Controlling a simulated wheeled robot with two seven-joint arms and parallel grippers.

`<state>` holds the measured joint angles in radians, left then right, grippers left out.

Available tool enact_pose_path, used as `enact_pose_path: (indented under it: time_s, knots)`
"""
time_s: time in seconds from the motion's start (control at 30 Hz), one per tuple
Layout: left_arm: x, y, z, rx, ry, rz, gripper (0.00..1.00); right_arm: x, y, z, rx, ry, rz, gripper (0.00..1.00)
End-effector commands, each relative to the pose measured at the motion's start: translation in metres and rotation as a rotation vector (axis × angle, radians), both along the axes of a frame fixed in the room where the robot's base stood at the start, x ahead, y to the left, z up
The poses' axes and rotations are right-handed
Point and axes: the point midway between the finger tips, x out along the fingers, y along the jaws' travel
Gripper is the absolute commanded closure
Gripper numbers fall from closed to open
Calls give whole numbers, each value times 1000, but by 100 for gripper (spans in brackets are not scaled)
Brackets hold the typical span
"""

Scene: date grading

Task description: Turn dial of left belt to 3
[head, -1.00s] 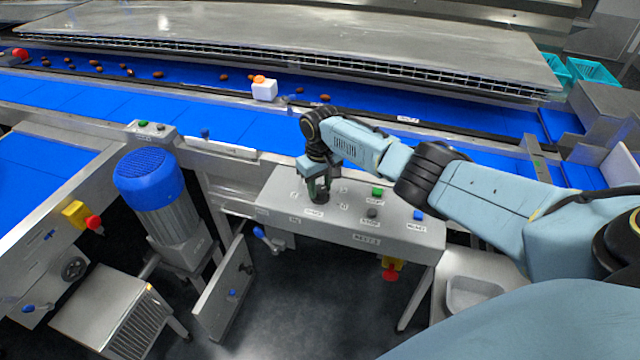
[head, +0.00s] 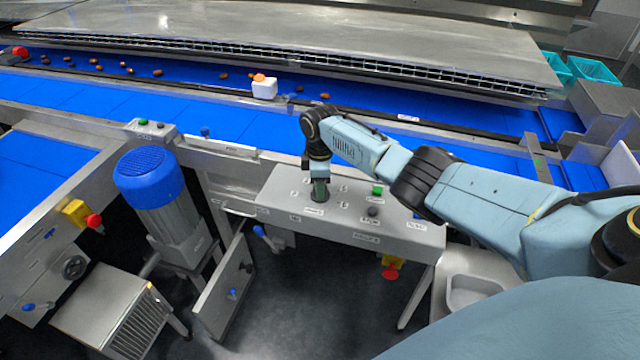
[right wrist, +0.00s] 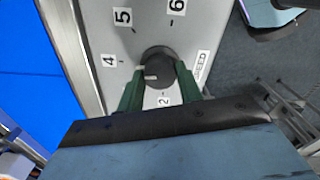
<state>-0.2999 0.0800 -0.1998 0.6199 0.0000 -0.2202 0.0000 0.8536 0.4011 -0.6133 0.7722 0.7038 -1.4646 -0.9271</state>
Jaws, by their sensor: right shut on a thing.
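The dial (right wrist: 160,66) is a dark round knob on the grey control panel (head: 275,195). My right gripper (head: 319,192) comes down on it from above, and its green fingers are shut on the knob from both sides. In the right wrist view my right gripper (right wrist: 161,72) shows the labels 2 (right wrist: 163,100), 4 (right wrist: 109,60), 5 (right wrist: 123,16) and 6 (right wrist: 177,5) around the knob. The white pointer line (right wrist: 151,77) points left, between 4 and 2, toward a finger. Any label there is hidden. My left gripper is out of view.
A green button (head: 377,190), a dark knob (head: 373,211) and a red emergency stop (head: 390,272) are near the dial. Blue belts (head: 230,125) run behind the panel, with several dates on the far one. A blue-topped motor (head: 150,175) stands left.

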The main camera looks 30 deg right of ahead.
Motion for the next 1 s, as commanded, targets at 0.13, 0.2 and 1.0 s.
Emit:
enact_pose_path:
  time_s: [0.13, 0.2, 1.0]
  knots:
    - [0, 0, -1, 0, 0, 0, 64, 0, 0, 0, 2, -1, 139, 87]
    - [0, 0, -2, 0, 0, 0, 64, 0, 0, 0, 1, 0, 205, 87]
    - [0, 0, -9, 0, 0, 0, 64, 0, 0, 0, 2, -2, 731, 87]
